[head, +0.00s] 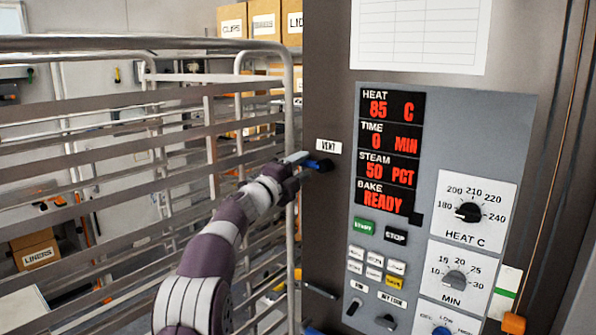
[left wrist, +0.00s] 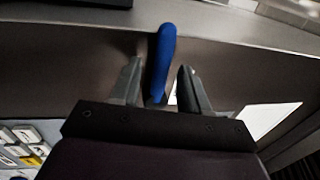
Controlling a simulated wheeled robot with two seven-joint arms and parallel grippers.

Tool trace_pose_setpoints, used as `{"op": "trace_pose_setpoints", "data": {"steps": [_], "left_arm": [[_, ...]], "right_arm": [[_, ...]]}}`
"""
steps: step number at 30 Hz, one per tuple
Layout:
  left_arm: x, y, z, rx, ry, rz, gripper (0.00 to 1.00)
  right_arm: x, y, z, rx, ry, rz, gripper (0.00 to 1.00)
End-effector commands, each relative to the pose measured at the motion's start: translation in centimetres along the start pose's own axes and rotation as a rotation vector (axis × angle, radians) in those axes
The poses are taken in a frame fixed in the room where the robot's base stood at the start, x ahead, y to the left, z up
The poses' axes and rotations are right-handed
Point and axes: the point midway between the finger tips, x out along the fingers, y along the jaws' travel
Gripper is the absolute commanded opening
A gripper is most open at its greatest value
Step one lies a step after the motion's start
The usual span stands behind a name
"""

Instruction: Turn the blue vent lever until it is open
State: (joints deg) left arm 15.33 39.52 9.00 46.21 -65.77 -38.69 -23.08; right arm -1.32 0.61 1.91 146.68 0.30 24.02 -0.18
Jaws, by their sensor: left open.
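The blue vent lever (head: 320,164) sticks out from the dark oven front, just below the white VENT label (head: 328,146). My left gripper (head: 296,160) is at the lever, coming in from the left. In the left wrist view the lever (left wrist: 163,60) stands between the two open fingers of the left gripper (left wrist: 160,85), with a gap visible on at least the right side. Whether a finger touches the lever I cannot tell. The lever's pivot is partly hidden by the gripper. My right gripper is not in view.
A metal rack (head: 120,42) with several rails stands at the left, close to my left arm. The grey control panel (head: 440,150) with displays, buttons and dials is right of the lever. Cardboard boxes (head: 262,18) stand behind the rack.

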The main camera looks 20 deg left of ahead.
Motion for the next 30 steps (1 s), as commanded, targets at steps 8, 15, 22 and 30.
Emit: {"op": "trace_pose_setpoints", "data": {"steps": [8, 15, 22, 30], "left_arm": [[-4.7, 0.8, 0.0, 0.002, -0.003, -0.003, 0.45], [-10.8, 0.6, -0.1, 0.002, -0.001, 0.0, 0.45], [-12.8, 0.1, -0.1, 0.0, -0.001, 0.0, 0.45], [-12.8, 0.0, -0.1, 0.0, 0.0, 0.001, 0.45]], "right_arm": [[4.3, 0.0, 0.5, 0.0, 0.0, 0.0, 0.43], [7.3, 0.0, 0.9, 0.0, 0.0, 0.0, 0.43], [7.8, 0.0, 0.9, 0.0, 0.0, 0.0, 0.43], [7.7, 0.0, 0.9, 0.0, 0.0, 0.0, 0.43]]}}
